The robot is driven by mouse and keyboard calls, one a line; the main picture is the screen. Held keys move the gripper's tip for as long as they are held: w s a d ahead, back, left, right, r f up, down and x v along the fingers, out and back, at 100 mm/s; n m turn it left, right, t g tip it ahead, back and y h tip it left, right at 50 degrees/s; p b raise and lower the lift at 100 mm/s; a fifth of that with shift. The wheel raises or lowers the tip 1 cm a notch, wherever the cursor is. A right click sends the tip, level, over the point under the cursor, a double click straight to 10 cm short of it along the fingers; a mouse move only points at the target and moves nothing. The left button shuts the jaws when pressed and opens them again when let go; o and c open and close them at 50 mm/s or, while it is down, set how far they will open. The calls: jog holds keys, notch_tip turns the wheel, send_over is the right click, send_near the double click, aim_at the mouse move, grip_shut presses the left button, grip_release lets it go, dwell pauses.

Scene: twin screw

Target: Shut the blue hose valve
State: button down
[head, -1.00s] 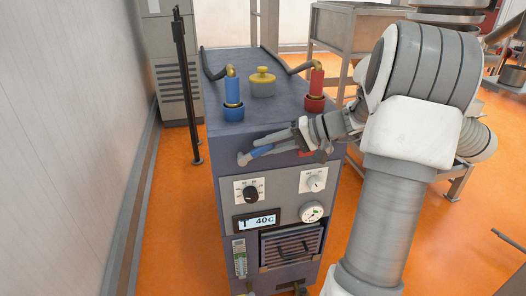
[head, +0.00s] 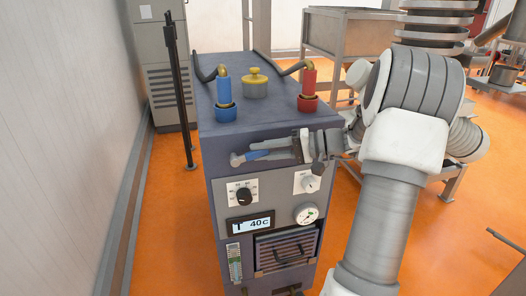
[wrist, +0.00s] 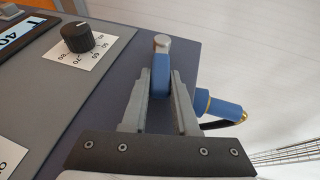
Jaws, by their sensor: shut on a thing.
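The blue hose valve handle (head: 258,155) is on the upper front of the dark blue-grey machine (head: 212,165). It lies nearly level, with a metal end at its left. My gripper (head: 268,149) reaches in from the right and is shut on the handle. In the wrist view the handle (wrist: 160,80) sits between the two fingers (wrist: 160,98), its rounded metal end showing beyond them. The blue hose fitting (head: 224,92) stands upright on the machine's top left; it also shows in the wrist view (wrist: 220,107). My gripper hides part of the machine's front right.
A red hose fitting (head: 309,86) and a yellow cap (head: 255,82) stand on the machine top. A wall (head: 60,150) runs along the left.

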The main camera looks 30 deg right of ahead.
jog(key=c, duration=0.7)
grip_release()
jog(key=shift+a, duration=0.1)
jog(key=p+v, duration=0.3)
jog(key=v, duration=1.4)
jog(key=shift+s, duration=0.2)
